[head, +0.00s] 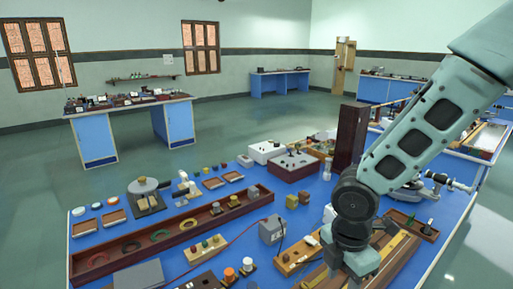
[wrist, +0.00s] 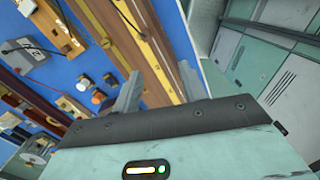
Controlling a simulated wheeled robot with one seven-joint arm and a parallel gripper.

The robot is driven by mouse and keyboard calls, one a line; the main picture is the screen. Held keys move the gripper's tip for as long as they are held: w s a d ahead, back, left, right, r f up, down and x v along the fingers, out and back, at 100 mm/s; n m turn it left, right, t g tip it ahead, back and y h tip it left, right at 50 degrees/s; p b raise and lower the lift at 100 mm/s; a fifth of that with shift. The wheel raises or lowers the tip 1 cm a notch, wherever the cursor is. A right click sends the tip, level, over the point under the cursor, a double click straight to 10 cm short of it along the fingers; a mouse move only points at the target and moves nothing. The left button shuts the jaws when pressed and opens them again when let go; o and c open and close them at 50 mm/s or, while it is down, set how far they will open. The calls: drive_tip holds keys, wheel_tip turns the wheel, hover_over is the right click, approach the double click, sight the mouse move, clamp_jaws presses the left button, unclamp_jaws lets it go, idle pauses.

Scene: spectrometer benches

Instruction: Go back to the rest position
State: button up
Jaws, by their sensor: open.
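My gripper (wrist: 158,84) shows in the wrist view with its two grey fingers apart and nothing between them. It is above a blue-topped bench (head: 240,200), over long wooden boards (wrist: 158,45) with brass strips. In the head view my arm comes in from the upper right and bends down, with the hand (head: 362,262) low over the front right of the bench. The fingertips are hidden in the head view. I cannot tell the exact height of the fingers above the boards.
A tall dark wooden box (head: 350,137) stands behind my arm's elbow. A long brown tray (head: 170,233), a grey box (head: 271,230) and several small instruments crowd the bench. Another blue bench (head: 92,137) stands at the back left. Open floor (head: 225,130) lies between benches.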

drive_tip(key=s+a+r+m+b, duration=0.1)
drive_tip(key=s+a+r+m, duration=0.1)
drive_tip(key=s+m, duration=0.5)
drive_tip(key=s+a+r+m+y+b, duration=0.1)
drive_tip(key=s+a+r+m+b, duration=0.1)
drive_tip(key=s+m, duration=0.5)
wheel_tip(320, 180, up, 2)
drive_tip(key=shift+s+a+r, duration=0.2)
drive_tip(key=shift+s+a, duration=0.4)
drive_tip(key=shift+s, duration=0.1)
drive_tip(key=shift+d, duration=0.1)
